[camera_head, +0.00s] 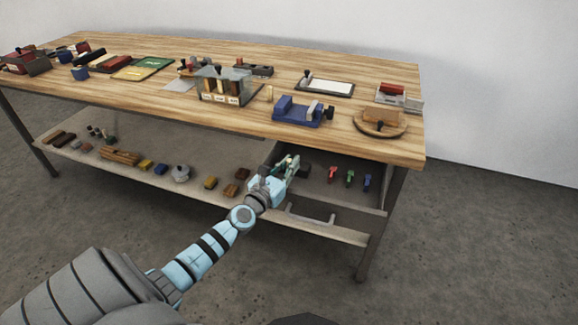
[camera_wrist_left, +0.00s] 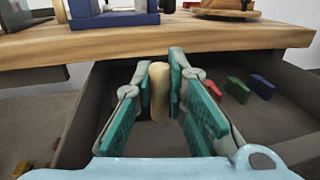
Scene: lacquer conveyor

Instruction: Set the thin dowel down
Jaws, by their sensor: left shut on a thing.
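My left gripper (camera_head: 289,163) is at the left part of the open drawer (camera_head: 345,207) under the table's front edge. In the left wrist view the teal fingers of this gripper (camera_wrist_left: 160,78) are shut on a pale, rounded wooden piece, the thin dowel (camera_wrist_left: 158,95). My right gripper is in neither view.
Red (camera_head: 333,174), green (camera_head: 350,178) and blue (camera_head: 367,183) small pieces lie in the drawer's right part. The wooden tabletop (camera_head: 350,140) overhangs the drawer. A blue vise-like tool (camera_head: 298,111) stands above. The lower shelf (camera_head: 130,177) holds several small items.

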